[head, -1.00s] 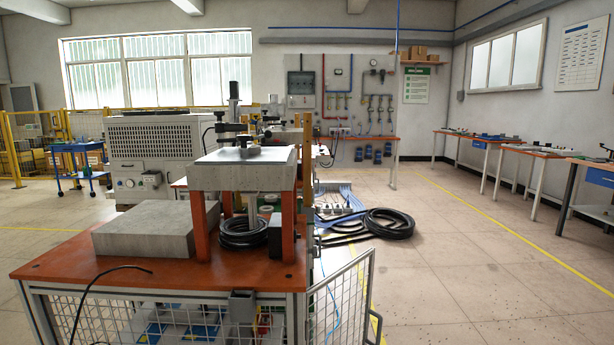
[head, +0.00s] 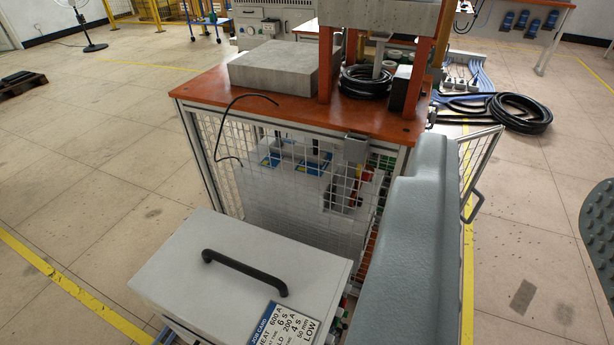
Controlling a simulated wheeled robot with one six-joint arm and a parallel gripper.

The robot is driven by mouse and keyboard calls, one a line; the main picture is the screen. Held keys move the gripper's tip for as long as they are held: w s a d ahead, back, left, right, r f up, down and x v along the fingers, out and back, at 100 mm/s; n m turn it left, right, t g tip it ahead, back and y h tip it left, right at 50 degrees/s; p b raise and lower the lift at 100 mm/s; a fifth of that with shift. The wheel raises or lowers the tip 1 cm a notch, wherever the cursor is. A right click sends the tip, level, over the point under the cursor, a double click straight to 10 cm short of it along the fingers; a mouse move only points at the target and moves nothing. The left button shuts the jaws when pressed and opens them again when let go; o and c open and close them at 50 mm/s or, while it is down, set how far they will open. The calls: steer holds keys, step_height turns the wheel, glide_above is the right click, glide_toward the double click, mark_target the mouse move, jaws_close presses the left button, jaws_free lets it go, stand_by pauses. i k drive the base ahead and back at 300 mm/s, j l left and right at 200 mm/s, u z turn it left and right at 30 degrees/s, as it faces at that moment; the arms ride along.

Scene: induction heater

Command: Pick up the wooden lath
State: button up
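I cannot make out the wooden lath for certain. A narrow yellow-brown upright strip (head: 444,38) stands beside the right orange post at the top of the view, partly cut off; I cannot tell whether it is the lath. My gripper's fingers are not in view, so their state is hidden.
An orange-topped bench (head: 216,86) with mesh sides holds a grey block (head: 272,66) and a coiled black hose (head: 366,84). A grey lidded box (head: 215,262) with a black handle and job card is in front. A long grey padded form (head: 424,220) blocks the centre right.

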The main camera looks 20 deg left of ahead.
mark_target(452, 5)
steer(key=i+l, duration=0.1)
steer(key=l, duration=0.4)
steer(key=i+l, duration=0.25)
steer(key=i+l+u, duration=0.1)
steer(key=l, duration=0.4)
steer(key=i+l, duration=0.35)
steer(key=i+l+u, duration=0.1)
steer(key=l, duration=0.3)
steer(key=i, duration=0.1)
